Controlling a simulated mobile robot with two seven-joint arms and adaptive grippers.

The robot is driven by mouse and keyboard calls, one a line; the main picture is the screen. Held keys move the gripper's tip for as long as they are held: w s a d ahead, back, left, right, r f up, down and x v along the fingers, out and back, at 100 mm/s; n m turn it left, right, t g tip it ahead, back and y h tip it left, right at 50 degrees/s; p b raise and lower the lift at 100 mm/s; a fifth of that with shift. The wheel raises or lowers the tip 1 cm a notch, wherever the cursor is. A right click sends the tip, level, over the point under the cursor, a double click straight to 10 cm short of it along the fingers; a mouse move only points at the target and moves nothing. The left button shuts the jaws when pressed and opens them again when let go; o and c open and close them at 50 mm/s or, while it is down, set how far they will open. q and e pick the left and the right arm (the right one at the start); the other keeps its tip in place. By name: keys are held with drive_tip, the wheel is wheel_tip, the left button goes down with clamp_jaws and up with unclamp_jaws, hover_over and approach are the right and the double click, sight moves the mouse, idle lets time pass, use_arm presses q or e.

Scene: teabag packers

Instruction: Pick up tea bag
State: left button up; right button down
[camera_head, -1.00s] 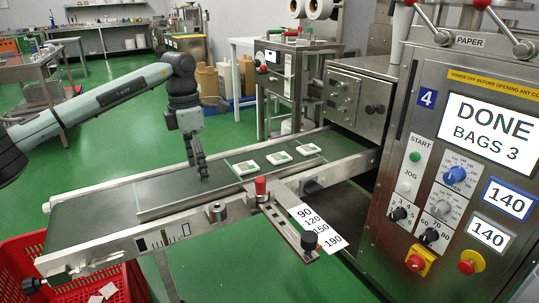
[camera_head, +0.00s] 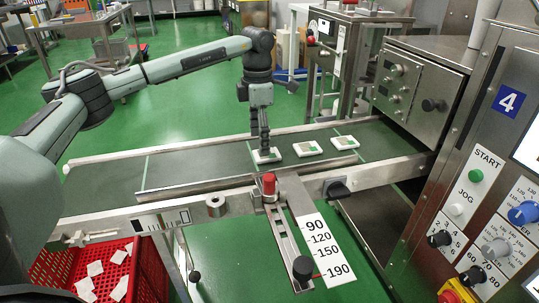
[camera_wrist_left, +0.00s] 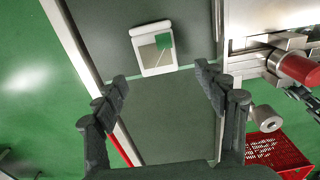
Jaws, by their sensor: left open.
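Three white tea bags with green labels lie in a row on the dark conveyor belt (camera_head: 190,170): the left one (camera_head: 268,159), the middle one (camera_head: 307,148) and the right one (camera_head: 343,143). My left gripper (camera_head: 264,149) points down at the left tea bag and partly covers it in the head view. In the left wrist view my left gripper (camera_wrist_left: 160,79) is open and empty. One tea bag (camera_wrist_left: 148,62) lies flat on the belt just beyond the gap between the fingers there. My right gripper is not in view.
A metal guide rail (camera_head: 215,185) runs along the belt's near side, with a red knob (camera_head: 269,184) and a number scale plate (camera_head: 318,238). A red crate (camera_head: 150,275) with several tea bags stands below left. The control panel (camera_head: 480,200) is at the right.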

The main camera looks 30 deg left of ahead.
use_arm(q)
drive_tip(key=f, duration=0.3)
drive_tip(key=shift+w+f, duration=0.2)
drive_tip(key=shift+f, duration=0.1)
drive_tip(key=c, duration=0.8)
